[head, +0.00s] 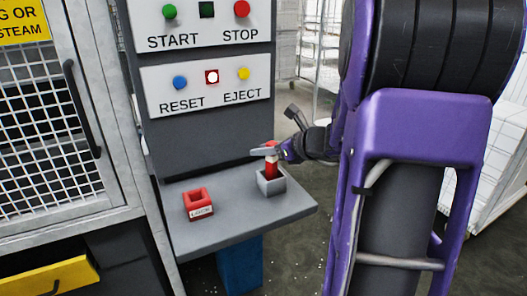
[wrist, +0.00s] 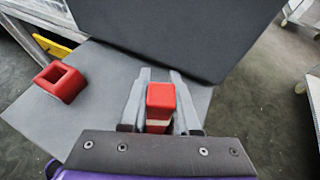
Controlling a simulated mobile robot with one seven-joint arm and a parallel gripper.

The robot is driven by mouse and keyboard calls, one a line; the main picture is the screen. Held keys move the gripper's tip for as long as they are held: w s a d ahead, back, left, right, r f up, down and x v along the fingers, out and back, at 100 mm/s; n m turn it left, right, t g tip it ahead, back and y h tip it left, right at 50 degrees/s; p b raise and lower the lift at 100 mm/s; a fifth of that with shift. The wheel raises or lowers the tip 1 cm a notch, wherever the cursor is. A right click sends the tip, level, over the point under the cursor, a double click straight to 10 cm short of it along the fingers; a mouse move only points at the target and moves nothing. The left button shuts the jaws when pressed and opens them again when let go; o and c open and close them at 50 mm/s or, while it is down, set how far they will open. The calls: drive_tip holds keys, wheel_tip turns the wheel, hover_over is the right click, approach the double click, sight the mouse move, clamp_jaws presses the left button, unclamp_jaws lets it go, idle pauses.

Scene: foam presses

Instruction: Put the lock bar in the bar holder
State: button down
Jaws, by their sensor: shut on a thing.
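The lock bar (head: 271,170) is a red upright bar with a pale band. Its lower end appears to be inside the opening of a small grey box-shaped holder (head: 271,186) on the shelf; how deep it sits is hidden. My gripper (head: 268,152) is shut on the bar near its top. In the wrist view the bar's red top (wrist: 161,96) shows between my two fingers, and the grey holder is not clearly visible there. A red open-topped socket (head: 198,204) with a white label, which seems to read LOCK, stands empty to the left.
The grey shelf (head: 235,222) juts out below a panel (head: 207,78) with START, STOP, RESET and EJECT buttons. A mesh door (head: 50,130) with a black handle is at the left. The shelf is clear between socket and holder.

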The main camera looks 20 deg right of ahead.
drive_tip(key=c, duration=1.1)
unclamp_jaws()
drive_tip(key=shift+f, duration=0.15)
drive_tip(key=o, duration=0.5)
drive_tip(key=shift+c, duration=0.2)
drive_tip(key=shift+r, duration=0.25)
drive_tip(key=p+v, duration=0.2)
drive_tip(key=v, duration=1)
drive_tip(key=shift+f, duration=0.1)
